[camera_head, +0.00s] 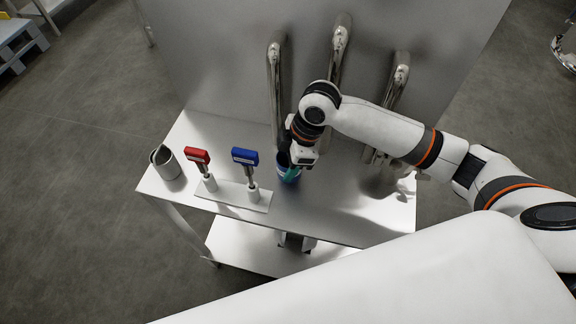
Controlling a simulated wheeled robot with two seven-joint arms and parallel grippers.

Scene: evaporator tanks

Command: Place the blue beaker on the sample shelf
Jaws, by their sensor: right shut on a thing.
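The blue beaker (287,174) is at the white shelf unit's top (330,207), right of the blue-handled tool. My right gripper (298,161) reaches down from above and is shut on the beaker, hiding part of it. The beaker looks upright. I cannot tell whether its base touches the shelf top. My left gripper is not in view.
A grey metal beaker (165,162) stands at the top's left end. A red-handled tool (197,156) and a blue-handled tool (245,157) stand on a white holder. Metal pipes (275,80) rise behind. A lower shelf (235,248) lies below. The top's front right is clear.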

